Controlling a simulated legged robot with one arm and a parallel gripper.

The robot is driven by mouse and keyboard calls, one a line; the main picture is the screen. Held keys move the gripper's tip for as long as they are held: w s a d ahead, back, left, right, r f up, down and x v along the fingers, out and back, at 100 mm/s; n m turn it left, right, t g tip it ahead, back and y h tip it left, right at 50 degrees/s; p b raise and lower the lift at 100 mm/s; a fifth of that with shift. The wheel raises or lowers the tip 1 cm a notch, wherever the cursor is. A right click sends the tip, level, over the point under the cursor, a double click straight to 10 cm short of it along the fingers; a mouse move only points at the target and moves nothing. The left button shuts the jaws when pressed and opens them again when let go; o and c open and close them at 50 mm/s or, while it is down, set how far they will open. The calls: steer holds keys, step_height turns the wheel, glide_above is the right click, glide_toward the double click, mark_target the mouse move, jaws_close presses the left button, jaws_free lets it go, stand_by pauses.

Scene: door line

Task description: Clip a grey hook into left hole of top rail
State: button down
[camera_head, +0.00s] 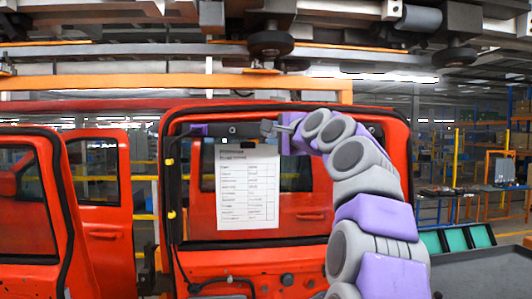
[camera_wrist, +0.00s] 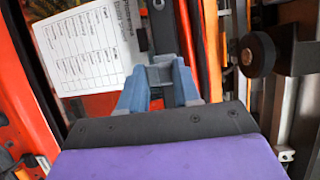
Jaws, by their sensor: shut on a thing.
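The red door (camera_head: 290,108) hangs ahead with its window frame facing me. Its dark top rail (camera_head: 245,130) runs across the upper window opening and shows end-on as a dark strip in the wrist view (camera_wrist: 165,35). A small dark hole-like spot (camera_head: 232,129) shows left of my gripper. My gripper (camera_head: 283,128) is at the top rail, reaching in from the right. In the wrist view, its blue fingers are shut on a small grey hook (camera_wrist: 160,74). The hook's far end is close to the rail; I cannot tell whether they touch.
A white printed sheet (camera_head: 247,188) hangs in the window opening below the rail. Black cable with yellow clips (camera_head: 171,214) runs down the left side. An overhead roller (camera_head: 270,44) and orange beam (camera_head: 180,84) are above.

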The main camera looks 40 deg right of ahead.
steer(key=shift+d+r, duration=0.1)
steer(key=shift+w+d+p, duration=0.25)
steer(key=shift+w+p, duration=0.05)
steer(key=shift+w, duration=0.35)
steer(key=shift+w+d+p, duration=0.2)
steer(key=shift+w+p, duration=0.1)
steer(key=shift+w, duration=0.35)
steer(key=shift+w+d+p, duration=0.7)
steer(key=shift+w+d, duration=0.3)
steer(key=shift+w, duration=0.25)
steer(key=shift+a, duration=0.25)
steer(key=shift+d, duration=0.2)
steer(key=shift+w+a+p, duration=0.15)
steer(key=shift+a+p, duration=0.1)
steer(key=shift+p, duration=0.2)
steer(key=shift+r, duration=0.15)
